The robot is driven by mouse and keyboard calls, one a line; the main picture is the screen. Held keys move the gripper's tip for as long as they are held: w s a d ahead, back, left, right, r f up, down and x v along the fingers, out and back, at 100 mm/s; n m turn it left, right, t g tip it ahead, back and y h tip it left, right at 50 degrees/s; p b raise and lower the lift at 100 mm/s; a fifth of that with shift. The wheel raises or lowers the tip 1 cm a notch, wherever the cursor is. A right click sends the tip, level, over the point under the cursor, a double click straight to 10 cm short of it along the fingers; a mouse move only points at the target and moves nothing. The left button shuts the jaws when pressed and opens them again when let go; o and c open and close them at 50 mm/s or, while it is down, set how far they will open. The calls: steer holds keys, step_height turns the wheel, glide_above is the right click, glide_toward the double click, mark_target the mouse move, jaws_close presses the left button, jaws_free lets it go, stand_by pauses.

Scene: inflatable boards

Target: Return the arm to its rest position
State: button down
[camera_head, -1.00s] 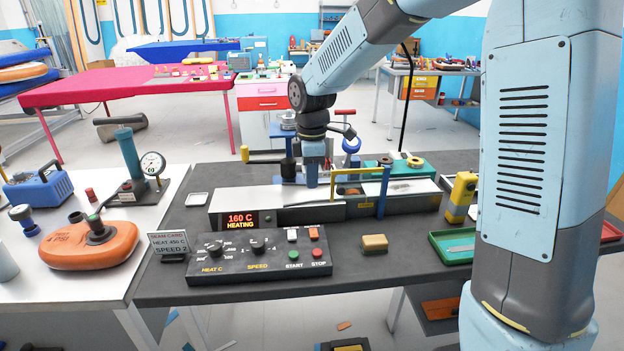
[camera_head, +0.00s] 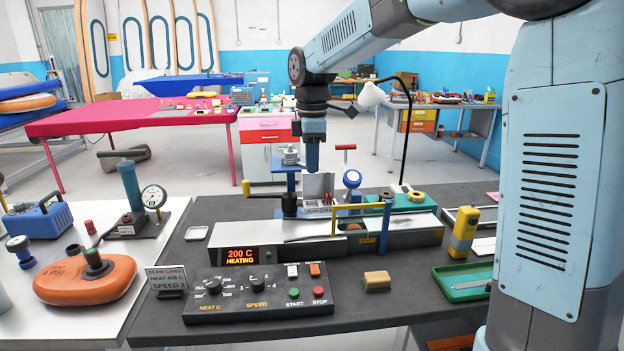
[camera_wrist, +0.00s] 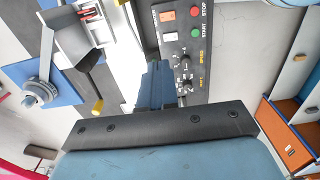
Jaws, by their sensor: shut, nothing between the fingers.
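My arm comes in from the upper right in the head view. My gripper (camera_head: 313,168) points down above the seam welding machine (camera_head: 290,232), with clear air around its tip. Its fingers are together and hold nothing. In the wrist view the gripper (camera_wrist: 157,88) hangs over the bench, beside the control panel. The control panel (camera_head: 255,293) has HEAT C and SPEED knobs and green and red START and STOP buttons. The display (camera_head: 240,255) reads 200 C HEATING. The seam card (camera_head: 166,281) reads HEAT 450 C, SPEED 2.
A lamp (camera_head: 372,95) on a thin black stand rises right of my gripper. A red-topped lever (camera_head: 345,148) and a yellow handle (camera_head: 362,207) stand up near the machine.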

steer(key=shift+r, duration=0.5)
